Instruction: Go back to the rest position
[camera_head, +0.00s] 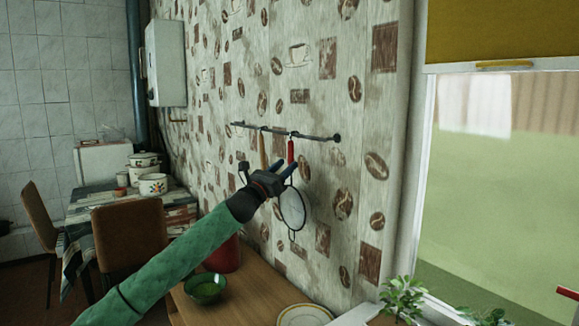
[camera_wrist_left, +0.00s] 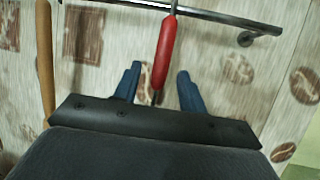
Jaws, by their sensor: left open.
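My left gripper (camera_head: 284,168) is raised in front of the patterned wall, just below the wall rail. In the left wrist view its two blue fingers (camera_wrist_left: 157,80) are apart, one on each side of a red handle (camera_wrist_left: 165,45). The red handle (camera_head: 291,151) belongs to a round strainer (camera_head: 293,209) hanging from the rail. My right gripper is not in view.
The wall rail (camera_head: 250,126) also holds a wooden-handled utensil (camera_head: 262,150). Below is a wooden counter (camera_head: 249,293) with a green bowl (camera_head: 205,288), a red container (camera_head: 224,254) and a plate (camera_head: 305,316). A table with enamel pots (camera_head: 153,184) and chairs (camera_head: 130,235) stands left.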

